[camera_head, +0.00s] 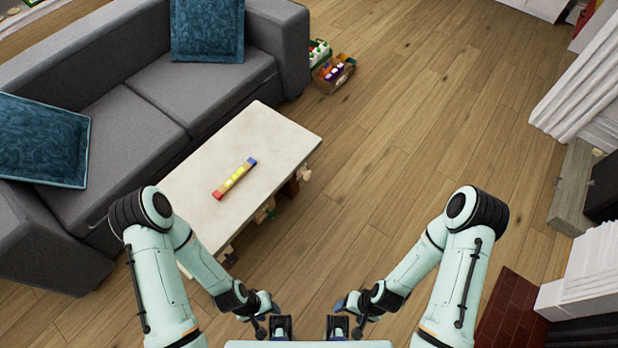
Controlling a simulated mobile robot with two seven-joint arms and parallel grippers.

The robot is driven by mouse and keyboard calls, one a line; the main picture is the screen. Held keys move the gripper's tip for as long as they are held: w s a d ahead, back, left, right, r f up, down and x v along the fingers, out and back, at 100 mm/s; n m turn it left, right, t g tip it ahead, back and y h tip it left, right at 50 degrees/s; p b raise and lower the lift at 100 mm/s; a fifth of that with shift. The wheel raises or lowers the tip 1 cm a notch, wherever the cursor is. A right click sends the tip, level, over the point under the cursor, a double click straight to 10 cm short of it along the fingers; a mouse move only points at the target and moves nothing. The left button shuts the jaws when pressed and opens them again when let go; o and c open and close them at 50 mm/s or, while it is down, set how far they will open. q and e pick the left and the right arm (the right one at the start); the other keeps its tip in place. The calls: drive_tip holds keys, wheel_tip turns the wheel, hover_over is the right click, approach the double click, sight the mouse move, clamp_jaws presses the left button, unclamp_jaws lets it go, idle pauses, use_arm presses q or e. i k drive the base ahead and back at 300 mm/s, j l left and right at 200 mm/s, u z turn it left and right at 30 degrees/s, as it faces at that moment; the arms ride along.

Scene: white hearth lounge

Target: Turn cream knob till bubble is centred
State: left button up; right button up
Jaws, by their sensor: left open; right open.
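A low table with a pale top (265,128) stands left of centre. A bar-shaped level (234,179) lies on it, with a red near end, a yellow middle and a blue far end. The bubble is too small to make out. A cream knob (305,175) sticks out from the table's right side near the far corner. My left gripper (281,328) and my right gripper (338,328) are open and empty at the bottom centre, in front of my body. Both are well apart from the table and the knob.
Other small, darker knob-like parts (265,211) show along the table's right side. A grey sofa (130,85) stands close behind the table. Boxes of small items (333,72) sit beside the sofa. The wooden floor (430,130) right of the table is clear.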

sight(307, 174)
drive_tip(key=k+l, duration=0.55)
drive_tip(key=k, duration=0.2)
